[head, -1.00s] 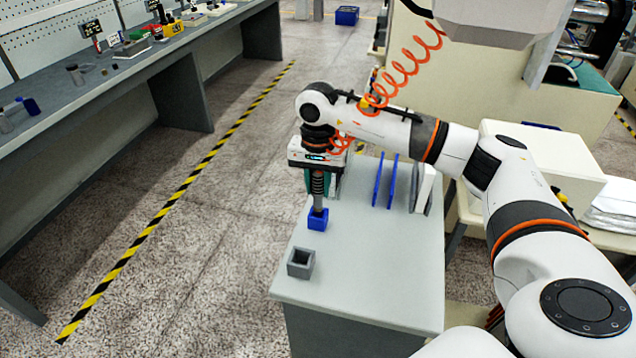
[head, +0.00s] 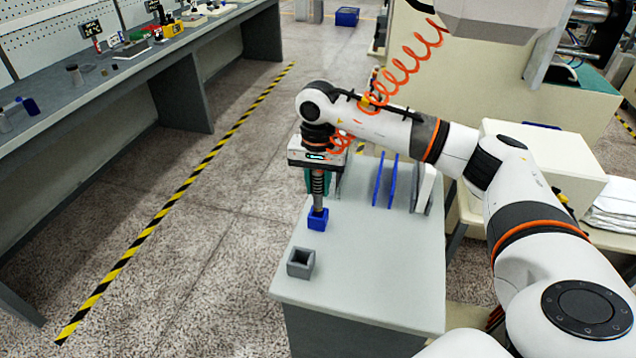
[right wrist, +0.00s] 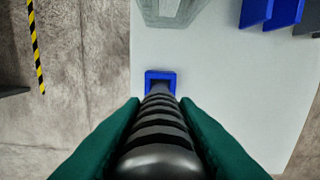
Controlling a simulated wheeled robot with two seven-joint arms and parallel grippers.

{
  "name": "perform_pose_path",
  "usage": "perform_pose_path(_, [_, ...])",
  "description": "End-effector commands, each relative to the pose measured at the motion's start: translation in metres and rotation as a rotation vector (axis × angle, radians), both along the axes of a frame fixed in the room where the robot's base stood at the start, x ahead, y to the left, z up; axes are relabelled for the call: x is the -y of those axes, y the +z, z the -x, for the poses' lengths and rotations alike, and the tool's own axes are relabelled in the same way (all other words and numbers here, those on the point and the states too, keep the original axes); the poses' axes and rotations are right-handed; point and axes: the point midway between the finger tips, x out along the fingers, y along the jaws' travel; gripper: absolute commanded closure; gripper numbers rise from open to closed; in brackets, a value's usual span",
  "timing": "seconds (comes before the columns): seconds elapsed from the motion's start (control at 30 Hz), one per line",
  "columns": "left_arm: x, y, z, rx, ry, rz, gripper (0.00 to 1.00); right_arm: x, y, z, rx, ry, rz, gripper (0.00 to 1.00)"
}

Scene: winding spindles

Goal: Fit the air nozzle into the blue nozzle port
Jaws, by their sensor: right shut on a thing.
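The air nozzle (head: 317,184) is a dark ribbed piece with a grey tip, held upright, and it also shows in the right wrist view (right wrist: 160,130). My right gripper (head: 318,180) is shut on it, with green finger pads on both sides in the right wrist view (right wrist: 160,145). The blue nozzle port (head: 317,221) is a small square block on the table, also seen in the right wrist view (right wrist: 151,76). The nozzle's tip is at the port's opening; how deep it sits I cannot tell. My left gripper is not in view.
A grey square port (head: 300,263) stands nearer the table's front edge. Blue upright plates (head: 385,181) stand on the white table (head: 365,265), right of the gripper. An orange coiled hose (head: 392,78) hangs beside my right arm. The table's front right is clear.

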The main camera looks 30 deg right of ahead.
Motion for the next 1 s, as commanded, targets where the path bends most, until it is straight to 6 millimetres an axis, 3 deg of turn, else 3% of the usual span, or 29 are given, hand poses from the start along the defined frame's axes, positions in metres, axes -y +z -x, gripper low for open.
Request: perform_pose_path(1.0, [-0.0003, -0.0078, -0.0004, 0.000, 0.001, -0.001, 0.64, 0.0000, -0.0062, -0.0001, 0.000, 0.000, 0.000, 0.98])
